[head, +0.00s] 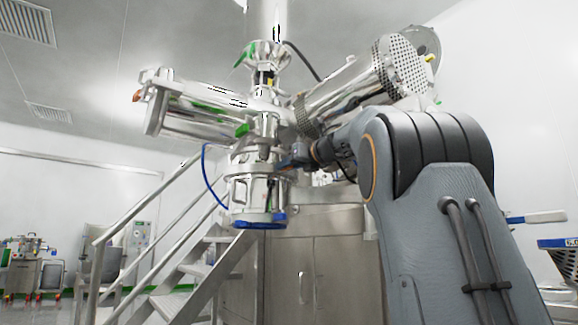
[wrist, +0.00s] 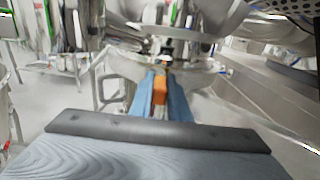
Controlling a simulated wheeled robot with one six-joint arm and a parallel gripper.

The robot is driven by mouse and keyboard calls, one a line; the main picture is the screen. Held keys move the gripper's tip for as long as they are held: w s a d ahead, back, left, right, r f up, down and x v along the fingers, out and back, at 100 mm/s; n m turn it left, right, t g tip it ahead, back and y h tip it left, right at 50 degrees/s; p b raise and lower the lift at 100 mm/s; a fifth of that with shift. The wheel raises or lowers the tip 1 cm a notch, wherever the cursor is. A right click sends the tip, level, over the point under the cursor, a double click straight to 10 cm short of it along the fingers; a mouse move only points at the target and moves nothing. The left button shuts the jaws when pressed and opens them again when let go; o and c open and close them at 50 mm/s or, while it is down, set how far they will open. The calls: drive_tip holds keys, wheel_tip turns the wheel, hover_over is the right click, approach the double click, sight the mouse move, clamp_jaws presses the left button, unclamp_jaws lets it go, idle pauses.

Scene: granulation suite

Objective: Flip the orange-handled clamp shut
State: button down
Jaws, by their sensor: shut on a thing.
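The orange handle (wrist: 160,90) of the clamp shows in the wrist view, between the two blue fingers of my gripper (wrist: 160,82). My gripper is shut on it. The clamp's metal body sits just beyond the fingertips and is too blurred to make out. In the head view my gripper (head: 288,161) reaches from the right to the flange of the steel vessel, below the green-handled valve. The orange handle is too small to tell there, and my arm covers part of that area.
A steel cylinder (head: 210,107) juts out left and another with a perforated end (head: 402,66) juts right. A steel vessel with a blue bottom ring (head: 258,221) hangs below. Stairs with handrails (head: 190,270) stand at left. A steel cabinet (head: 315,272) stands below the arm.

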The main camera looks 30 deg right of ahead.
drive_tip(key=shift+w+d+f, duration=0.1)
drive_tip(key=shift+d+f, duration=0.25)
drive_tip(key=shift+f, duration=0.05)
drive_tip(key=c, duration=1.7)
unclamp_jaws()
drive_tip(key=shift+d, duration=0.3)
drive_tip(key=shift+a+r, duration=0.2)
drive_tip(key=shift+a, duration=0.15)
drive_tip(key=shift+s, duration=0.45)
drive_tip(key=s, duration=0.3)
drive_tip(key=s+d+p, duration=0.1)
drive_tip(key=s, duration=0.3)
drive_tip(key=shift+d, duration=0.15)
